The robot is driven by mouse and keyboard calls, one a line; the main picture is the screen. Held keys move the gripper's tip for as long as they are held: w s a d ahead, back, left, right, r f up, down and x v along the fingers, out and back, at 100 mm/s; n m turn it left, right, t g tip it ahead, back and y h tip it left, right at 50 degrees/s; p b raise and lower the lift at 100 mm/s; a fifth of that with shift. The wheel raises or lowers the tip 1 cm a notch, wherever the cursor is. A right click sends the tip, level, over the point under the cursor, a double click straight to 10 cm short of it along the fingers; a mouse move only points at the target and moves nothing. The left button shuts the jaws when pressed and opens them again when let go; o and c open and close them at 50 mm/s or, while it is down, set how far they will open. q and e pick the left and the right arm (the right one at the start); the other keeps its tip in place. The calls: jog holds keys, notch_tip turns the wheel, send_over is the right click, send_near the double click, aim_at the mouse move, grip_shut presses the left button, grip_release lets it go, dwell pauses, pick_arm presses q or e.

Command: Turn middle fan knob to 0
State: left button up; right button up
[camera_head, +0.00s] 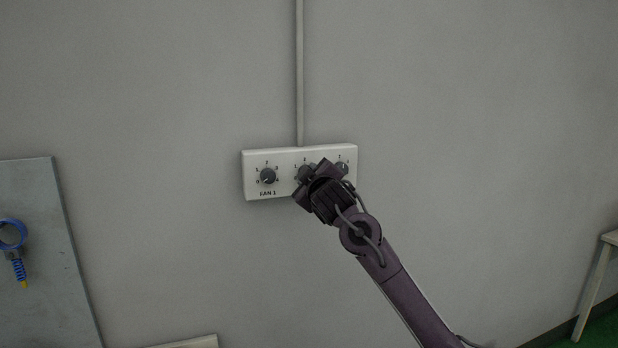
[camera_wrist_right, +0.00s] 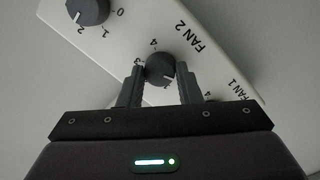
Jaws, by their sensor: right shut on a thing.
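The white fan panel (camera_head: 285,190) is fixed to the wall with three dark round knobs in a row. The middle knob (camera_head: 305,171) is partly hidden behind my right gripper (camera_head: 307,182) in the head view. In the right wrist view, this knob (camera_wrist_right: 159,65), beside the "FAN 2" label, sits between the two fingers of my right gripper (camera_wrist_right: 161,73), which are shut on it. A small white pointer mark shows on the knob's lower right, and numerals 3 and 4 show around it. My left gripper is out of view.
The left knob (camera_head: 268,176) above "FAN 1" is clear. The right knob (camera_head: 341,167) is close to my gripper; it also shows in the wrist view (camera_wrist_right: 88,10). A conduit (camera_head: 299,75) rises above the panel.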

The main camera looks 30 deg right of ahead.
jog(key=shift+f+n, duration=0.2)
jog(key=shift+n, duration=0.8)
jog(key=o, duration=1)
jog(key=shift+r, duration=0.1)
jog(key=b+v, duration=0.2)
jog(key=v, duration=0.5)
jog(key=shift+s+a+b, duration=0.1)
jog(key=shift+s+b, duration=0.2)
jog(key=shift+s, duration=0.05)
